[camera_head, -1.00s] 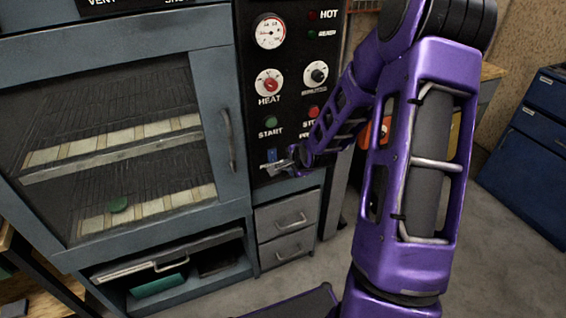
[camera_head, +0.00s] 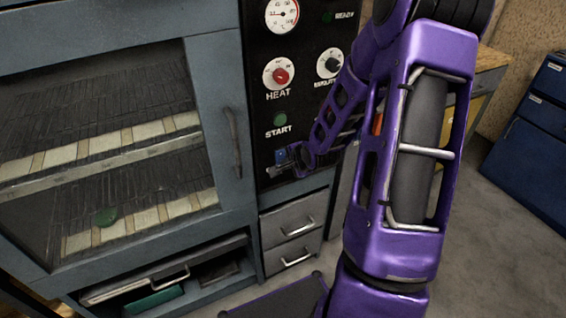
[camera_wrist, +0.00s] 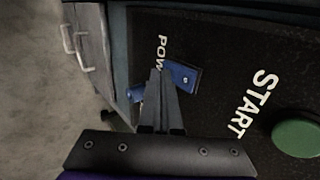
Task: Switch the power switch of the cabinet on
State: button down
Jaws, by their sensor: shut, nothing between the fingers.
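The cabinet (camera_head: 226,90) is grey-blue with a black control panel on its right side. The blue power switch (camera_head: 281,156) is low on that panel, below the green START button (camera_head: 280,119). In the wrist view the blue switch (camera_wrist: 184,76) lies beside the white "POW" lettering, partly hidden behind my fingers. My gripper (camera_head: 277,170) is at the switch; in the wrist view its fingertips (camera_wrist: 158,76) are shut together, with nothing between them, over the middle of the switch. I cannot tell whether they touch it, or which position the switch is in.
A red HEAT knob (camera_head: 280,74) and a dark knob (camera_head: 329,64) are above START. Two grey drawers (camera_head: 291,229) are under the panel. The glass door's handle (camera_head: 234,142) is left of it. A blue cabinet (camera_head: 530,150) stands at right.

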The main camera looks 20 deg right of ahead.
jog(key=shift+w, duration=0.15)
dwell(0.3)
jog(key=shift+w+f, duration=0.1)
jog(key=shift+w, duration=0.1)
jog(key=shift+r+p, duration=0.85)
jog(key=shift+p, duration=0.25)
jog(key=shift+s, duration=0.1)
